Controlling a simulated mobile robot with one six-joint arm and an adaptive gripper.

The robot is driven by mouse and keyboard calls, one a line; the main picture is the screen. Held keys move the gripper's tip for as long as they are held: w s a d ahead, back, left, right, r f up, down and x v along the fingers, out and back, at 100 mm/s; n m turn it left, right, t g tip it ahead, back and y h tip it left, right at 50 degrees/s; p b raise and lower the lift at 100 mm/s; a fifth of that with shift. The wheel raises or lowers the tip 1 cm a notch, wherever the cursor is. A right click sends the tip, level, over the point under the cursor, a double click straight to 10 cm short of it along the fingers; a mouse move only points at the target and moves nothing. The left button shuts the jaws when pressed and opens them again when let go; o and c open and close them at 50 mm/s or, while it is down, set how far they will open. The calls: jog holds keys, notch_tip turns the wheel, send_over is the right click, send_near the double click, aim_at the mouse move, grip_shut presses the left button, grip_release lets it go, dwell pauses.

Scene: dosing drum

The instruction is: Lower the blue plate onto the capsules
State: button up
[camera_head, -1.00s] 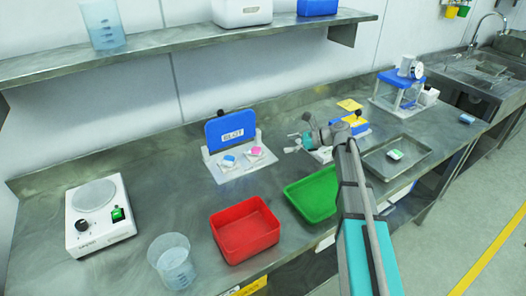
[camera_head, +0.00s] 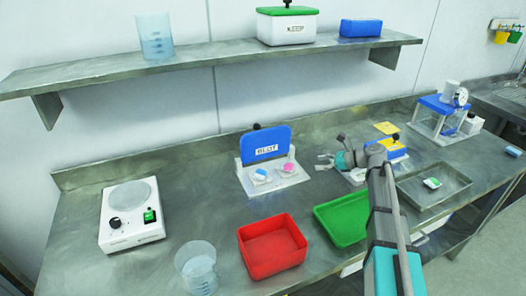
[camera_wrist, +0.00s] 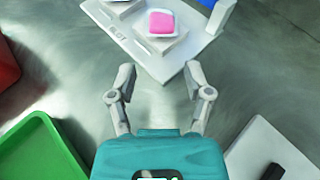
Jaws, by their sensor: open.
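The blue plate (camera_head: 266,143) with a white label stands upright, tilted up at the back of a white base (camera_head: 247,185) on the bench. The base holds two small pads, one with a blue item (camera_head: 261,173) and one with a pink item (camera_head: 288,168). In the wrist view the pink item (camera_wrist: 161,23) sits on its white block near the top, and part of the blue plate (camera_wrist: 207,3) shows at the upper edge. My gripper (camera_head: 326,162) is to the right of the base. Its fingers (camera_wrist: 158,80) are apart and empty, pointing at the base's near corner.
A red bin (camera_head: 272,246) and a green tray (camera_head: 343,218) lie in front. A hotplate-like device (camera_head: 131,215) and a beaker (camera_head: 196,267) are at left. A second white base with a blue part (camera_head: 390,151) stands behind my arm. A metal tray (camera_head: 433,185) is at right.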

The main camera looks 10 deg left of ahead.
jog(key=shift+a+r+n+p, duration=0.3)
jog(key=shift+a+r+p, duration=0.05)
jog(key=shift+a+p, duration=0.05)
jog(key=shift+c, duration=1)
jog(key=a+n+p, duration=0.1)
jog(key=a+r+n+h+p, duration=0.1)
jog(key=a+r+p, duration=0.1)
jog(key=p, duration=0.1)
jog(key=shift+w+a+n+g+h, duration=0.2)
jog(key=shift+n+g+h, duration=0.1)
jog(key=shift+n+h, duration=0.1)
grip_shut()
jog(key=a+r+n+t+h+p, duration=0.1)
jog(key=a+r+n+h+p, duration=0.8)
jog(key=a+r+n+p, duration=0.7)
jog(key=shift+a+r+n+t+p, duration=0.15)
jog(key=shift+a+n+t+p, duration=0.25)
jog(key=shift+a+n+p, duration=2.45)
jog(key=shift+d+n+p, duration=0.55)
jog(key=shift+d+p, duration=0.35)
jog(key=shift+p, duration=0.25)
